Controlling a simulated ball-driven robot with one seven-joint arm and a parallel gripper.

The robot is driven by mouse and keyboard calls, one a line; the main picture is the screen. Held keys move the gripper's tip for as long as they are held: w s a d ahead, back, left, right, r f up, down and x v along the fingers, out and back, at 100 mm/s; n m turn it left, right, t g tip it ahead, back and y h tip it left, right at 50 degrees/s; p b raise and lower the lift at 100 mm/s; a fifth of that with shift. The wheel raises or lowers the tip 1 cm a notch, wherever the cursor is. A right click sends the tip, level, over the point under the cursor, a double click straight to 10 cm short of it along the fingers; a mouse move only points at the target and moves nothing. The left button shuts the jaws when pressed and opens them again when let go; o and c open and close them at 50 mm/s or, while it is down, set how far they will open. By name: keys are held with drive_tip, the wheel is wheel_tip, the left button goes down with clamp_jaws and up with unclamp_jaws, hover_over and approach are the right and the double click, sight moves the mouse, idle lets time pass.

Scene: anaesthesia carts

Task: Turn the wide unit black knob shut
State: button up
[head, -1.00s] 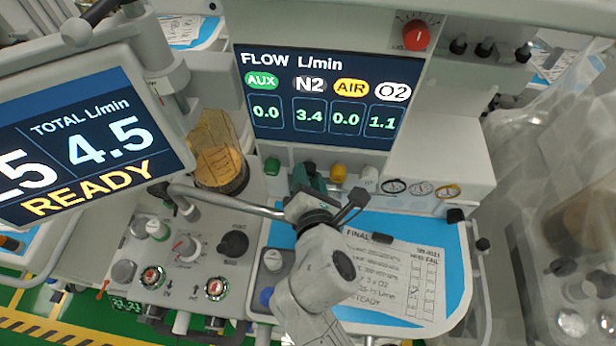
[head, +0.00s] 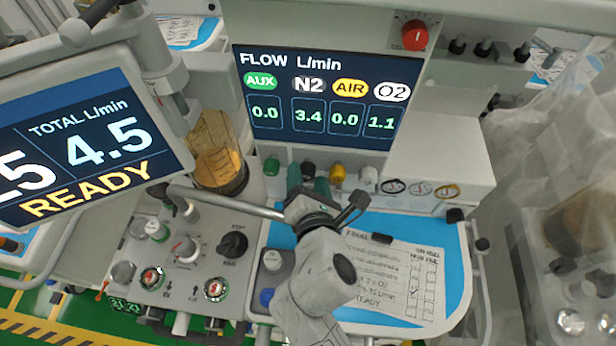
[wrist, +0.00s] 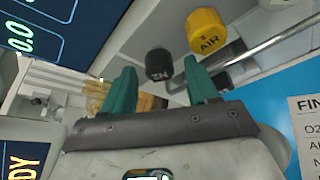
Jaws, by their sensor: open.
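The black knob, marked N2, shows in the wrist view (wrist: 159,64), ahead of and between my fingertips, apart from them. In the head view the black knob (head: 308,168) is partly hidden by my gripper (head: 308,180). My gripper (wrist: 160,78) has two teal fingers spread apart with nothing between them. The flow screen (head: 312,97) above the knob row reads N2 3.4, O2 1.1, AUX 0.0 and AIR 0.0.
The yellow AIR knob (wrist: 206,31) is close right of the black one, with a metal rail (wrist: 265,45) beside it. A green knob (head: 271,166) and a white knob (head: 368,177) share the row. An amber canister (head: 218,160) stands left. Another black knob (head: 232,244) sits on the lower-left panel.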

drive_tip(key=b+v, duration=0.1)
drive_tip(key=v, duration=0.9)
drive_tip(key=shift+s, duration=0.2)
drive_tip(key=shift+d, duration=0.1)
